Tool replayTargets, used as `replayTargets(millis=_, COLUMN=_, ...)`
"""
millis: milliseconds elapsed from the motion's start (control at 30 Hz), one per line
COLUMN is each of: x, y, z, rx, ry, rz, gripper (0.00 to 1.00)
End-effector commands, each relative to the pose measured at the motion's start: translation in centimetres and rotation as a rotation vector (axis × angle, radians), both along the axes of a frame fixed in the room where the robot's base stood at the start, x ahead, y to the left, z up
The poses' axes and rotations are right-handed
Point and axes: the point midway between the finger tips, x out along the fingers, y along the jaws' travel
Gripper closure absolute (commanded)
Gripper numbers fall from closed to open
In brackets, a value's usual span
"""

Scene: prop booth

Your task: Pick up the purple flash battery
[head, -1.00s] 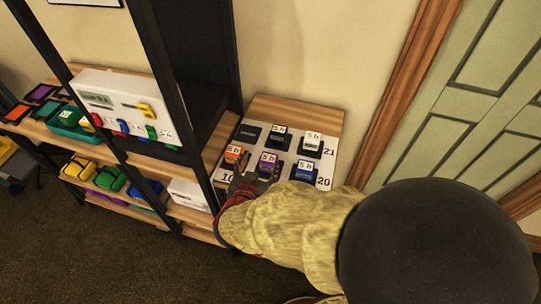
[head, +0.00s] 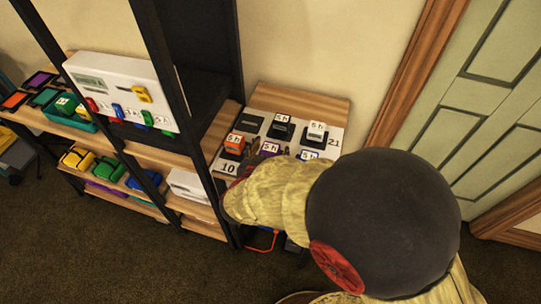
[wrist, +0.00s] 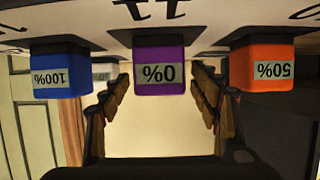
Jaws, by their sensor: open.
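The purple flash battery (head: 268,150) sits in the front row of the white charging board, between an orange and a blue one. A white "5 h" tag tops it. In the wrist view, which is upside down, the purple battery (wrist: 158,55) shows a grey "0%" label. My gripper (wrist: 160,90) is open, its two fingers spread left and right of the purple battery's line. I cannot tell how far the fingertips reach along its sides. In the head view my arm hides most of the gripper and the battery's lower part.
The orange battery (wrist: 262,68), marked 50%, and the blue battery (wrist: 60,72), marked 100%, flank closely. A black-framed shelf (head: 165,80) rises at left; a green door (head: 500,130) is at right.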

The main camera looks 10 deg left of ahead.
Motion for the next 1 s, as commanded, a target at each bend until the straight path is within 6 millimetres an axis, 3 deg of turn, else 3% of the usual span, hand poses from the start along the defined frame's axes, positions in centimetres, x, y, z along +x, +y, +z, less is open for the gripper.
replayTargets(millis=200, x=0.04, y=0.03, z=0.10, rx=0.001, ry=0.000, rz=0.001, gripper=0.38)
replayTargets(millis=1000, x=0.03, y=0.02, z=0.09, rx=0.001, ry=0.000, rz=0.001, gripper=0.84)
